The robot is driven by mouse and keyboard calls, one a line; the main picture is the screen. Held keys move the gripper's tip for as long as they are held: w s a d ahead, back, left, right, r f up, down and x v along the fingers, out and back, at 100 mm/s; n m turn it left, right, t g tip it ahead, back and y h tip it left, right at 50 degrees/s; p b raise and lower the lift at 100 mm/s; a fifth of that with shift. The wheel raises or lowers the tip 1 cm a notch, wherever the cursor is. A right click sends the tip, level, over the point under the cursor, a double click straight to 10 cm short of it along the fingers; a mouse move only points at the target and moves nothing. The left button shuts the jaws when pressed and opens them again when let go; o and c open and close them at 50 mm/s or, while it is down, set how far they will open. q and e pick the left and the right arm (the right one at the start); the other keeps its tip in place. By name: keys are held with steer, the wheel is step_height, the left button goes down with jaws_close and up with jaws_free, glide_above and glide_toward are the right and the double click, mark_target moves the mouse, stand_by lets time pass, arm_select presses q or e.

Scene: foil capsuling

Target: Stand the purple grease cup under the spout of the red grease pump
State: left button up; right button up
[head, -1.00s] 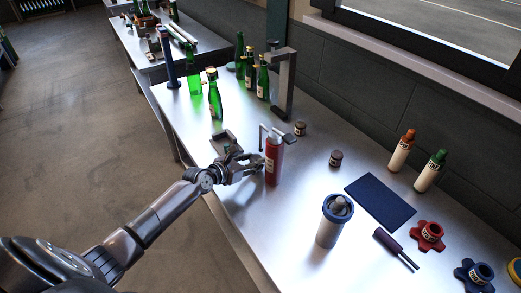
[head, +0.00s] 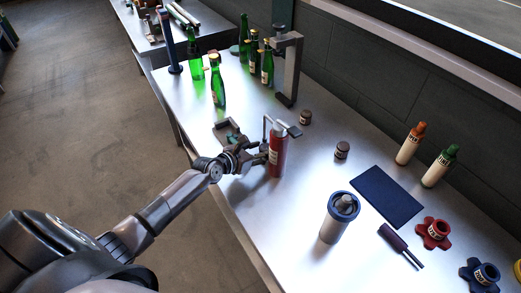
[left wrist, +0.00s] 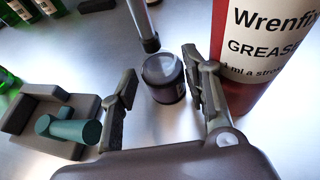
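The red grease pump (head: 277,152) stands upright near the table's left edge, its grey spout arm (head: 267,124) reaching out at the top. In the left wrist view the pump's red body and label (left wrist: 250,60) are at the right, and the spout's lower end (left wrist: 149,44) hangs just behind the small dark purple cup (left wrist: 163,78). The cup stands upright on the table between the fingers of my left gripper (left wrist: 163,92). The fingers are apart, with small gaps to the cup. In the head view my left gripper (head: 254,157) is beside the pump and the cup is not clearly visible.
A grey holder with a teal cylinder (left wrist: 72,130) stands left of my gripper. Green bottles (head: 217,85) and a metal stand (head: 289,70) are farther back. Two small dark jars (head: 305,118) (head: 342,150), a blue mat (head: 386,197) and a blue-topped canister (head: 334,225) lie to the right.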

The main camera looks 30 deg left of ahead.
arm_select(q)
steer(key=shift+r, duration=0.2)
steer(key=v, duration=1.1)
steer(key=shift+f, duration=0.15)
steer(key=shift+s+a+r, duration=0.15)
steer(key=shift+s+r, duration=0.15)
steer(key=shift+s, duration=0.15)
